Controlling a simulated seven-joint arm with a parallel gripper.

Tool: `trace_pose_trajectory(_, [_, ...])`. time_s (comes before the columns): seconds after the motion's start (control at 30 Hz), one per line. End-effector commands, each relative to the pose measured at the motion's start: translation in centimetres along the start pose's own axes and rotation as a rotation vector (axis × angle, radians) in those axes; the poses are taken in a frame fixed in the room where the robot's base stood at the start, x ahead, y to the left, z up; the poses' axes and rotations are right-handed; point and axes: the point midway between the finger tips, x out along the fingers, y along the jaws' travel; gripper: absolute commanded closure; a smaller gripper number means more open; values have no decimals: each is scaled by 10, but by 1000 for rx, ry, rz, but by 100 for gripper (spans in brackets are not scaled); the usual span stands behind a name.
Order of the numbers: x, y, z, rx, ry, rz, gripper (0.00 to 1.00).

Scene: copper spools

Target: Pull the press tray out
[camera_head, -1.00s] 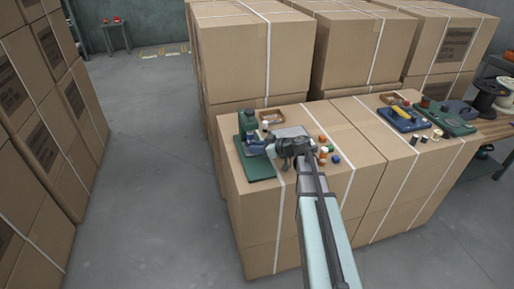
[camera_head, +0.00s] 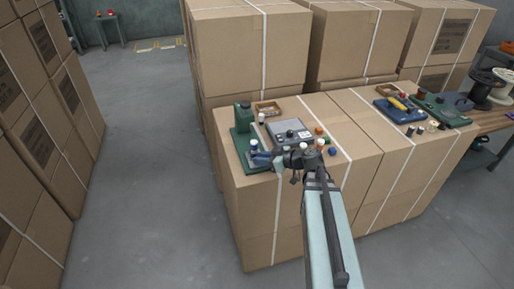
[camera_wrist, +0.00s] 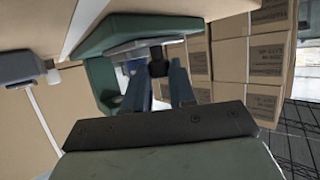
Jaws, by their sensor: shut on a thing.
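The green press (camera_head: 243,120) stands on the left end of the front carton stack, with its upright at the back and its flat base (camera_head: 258,167) toward me. My gripper (camera_head: 262,158) reaches in from the right, low over the front of that base. In the wrist view my gripper's two blue fingers (camera_wrist: 160,80) are shut on a small dark knob (camera_wrist: 158,68), in front of the green press frame (camera_wrist: 108,78). I take the knob to be the press tray's handle. The tray itself is mostly hidden behind the fingers, so how far out it sits cannot be told.
A grey device with a dial (camera_head: 289,132) sits right of the press, close behind my gripper. A small wooden box (camera_head: 268,109) is behind it. Several small coloured spools (camera_head: 321,143) stand to the right. A blue tray (camera_head: 400,112) lies farther right. Bare carton top (camera_head: 350,130) separates them.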

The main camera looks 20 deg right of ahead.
Motion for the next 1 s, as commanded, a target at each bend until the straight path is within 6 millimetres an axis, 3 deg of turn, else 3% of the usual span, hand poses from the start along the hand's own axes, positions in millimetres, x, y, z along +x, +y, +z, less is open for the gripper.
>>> trace_pose_trajectory(0.33, [-7,-8,3,0,-2,-3,100])
trace_pose_trajectory(0.37, [-7,-9,3,0,-3,-3,74])
trace_pose_trajectory(0.6, [-7,-8,3,0,-2,-2,51])
trace_pose_trajectory(1.0, [-15,-7,2,-1,0,1,50])
